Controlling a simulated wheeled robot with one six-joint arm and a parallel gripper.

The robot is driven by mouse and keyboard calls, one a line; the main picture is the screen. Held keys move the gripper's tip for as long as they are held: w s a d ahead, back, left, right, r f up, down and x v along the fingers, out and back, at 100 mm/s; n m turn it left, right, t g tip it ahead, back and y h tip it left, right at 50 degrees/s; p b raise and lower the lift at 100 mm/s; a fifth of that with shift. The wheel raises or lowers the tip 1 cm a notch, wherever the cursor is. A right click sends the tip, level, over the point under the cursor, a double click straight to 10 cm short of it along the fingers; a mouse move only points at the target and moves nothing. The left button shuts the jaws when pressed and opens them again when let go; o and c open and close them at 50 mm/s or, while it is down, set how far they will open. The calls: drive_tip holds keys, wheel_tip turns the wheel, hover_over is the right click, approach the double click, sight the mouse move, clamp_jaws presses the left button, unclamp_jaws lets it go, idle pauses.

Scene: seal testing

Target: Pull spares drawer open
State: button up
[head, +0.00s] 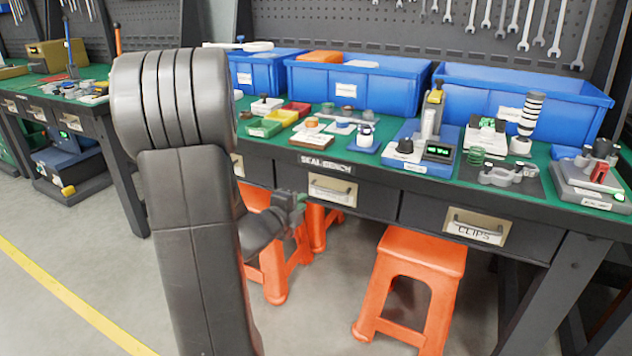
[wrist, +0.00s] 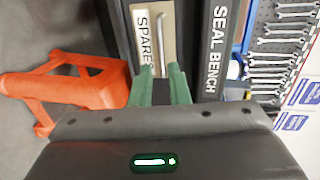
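The spares drawer (wrist: 143,35) has a pale label plate reading SPARES and a grey bar handle (wrist: 164,48); it appears sideways in the wrist view. In the head view it seems to be the middle drawer (head: 372,203), under the SEAL BENCH sign, its front flush with the bench. My gripper (wrist: 160,70) has two green fingers standing apart, with the handle's near end showing in line with the gap between them. I cannot tell whether they touch it. In the head view my gripper (head: 302,199) is just left of the handle.
Orange stools (head: 425,252) stand under the bench, one close below my gripper. The CLIPS drawer (head: 478,227) is to the right and looks shut. Blue bins (head: 357,90) and small parts sit on the green benchtop. Open floor lies in front.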

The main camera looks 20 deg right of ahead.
sight(320, 189)
drive_tip(key=b+x, duration=0.2)
drive_tip(key=x, duration=1.1)
drive_tip(key=shift+w+d, duration=0.1)
drive_tip(key=shift+w, duration=0.1)
drive_tip(key=shift+c, duration=0.3)
clamp_jaws()
